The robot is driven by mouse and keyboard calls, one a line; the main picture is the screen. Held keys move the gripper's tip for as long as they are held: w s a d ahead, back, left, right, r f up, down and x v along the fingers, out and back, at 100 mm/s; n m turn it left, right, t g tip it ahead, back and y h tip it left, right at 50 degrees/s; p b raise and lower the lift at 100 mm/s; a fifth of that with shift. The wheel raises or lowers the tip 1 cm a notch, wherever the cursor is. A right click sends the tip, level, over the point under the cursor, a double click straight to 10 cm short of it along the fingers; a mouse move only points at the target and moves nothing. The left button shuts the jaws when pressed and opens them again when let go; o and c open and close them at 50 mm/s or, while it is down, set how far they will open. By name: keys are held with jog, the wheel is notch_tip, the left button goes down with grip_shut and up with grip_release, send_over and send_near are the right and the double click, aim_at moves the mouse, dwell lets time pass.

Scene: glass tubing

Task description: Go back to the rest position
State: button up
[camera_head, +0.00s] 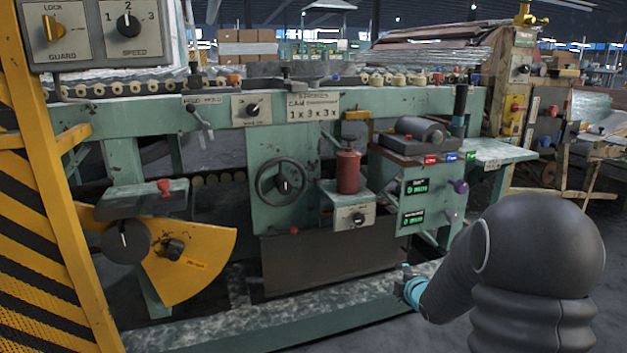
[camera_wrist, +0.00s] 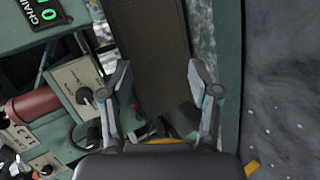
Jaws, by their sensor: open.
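In the head view my gripper (camera_head: 408,287) is at the end of my dark grey arm, low in front of the green machine's (camera_head: 228,180) right part. In the wrist view my gripper (camera_wrist: 161,85) shows two grey fingers spread wide apart, with nothing between them. Behind the fingers are a dark brown panel (camera_wrist: 148,40) of the machine and the grey floor (camera_wrist: 285,80). The gripper appears apart from the machine.
A red cylinder (camera_head: 348,171) stands on a small box with a knob. A handwheel (camera_head: 281,182) and a yellow sector plate (camera_head: 190,262) are on the machine's front. A yellow-black striped guard (camera_head: 38,200) stands at the left. Grey floor is open at the lower right.

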jog(key=s+r+m+g+h+p, duration=0.1)
jog(key=s+r+m+g+p, duration=0.2)
jog(key=s+m, duration=0.6)
jog(key=s+r+m+g+h+p, duration=0.1)
jog(key=s+r+m+g+h, duration=0.3)
jog(key=s, duration=1)
jog(key=s+a+r+m+y+p, duration=0.2)
jog(key=s+a+r+p, duration=0.1)
jog(key=s+r, duration=0.5)
jog(key=s+a+r+m+y+p, duration=0.2)
jog(key=s+a+r+p, duration=0.1)
jog(key=s+a+r, duration=0.3)
jog(key=v, duration=0.3)
jog(key=shift+s+a+r+p, duration=0.15)
jog(key=shift+s+r+p, duration=0.15)
jog(key=shift+p, duration=0.1)
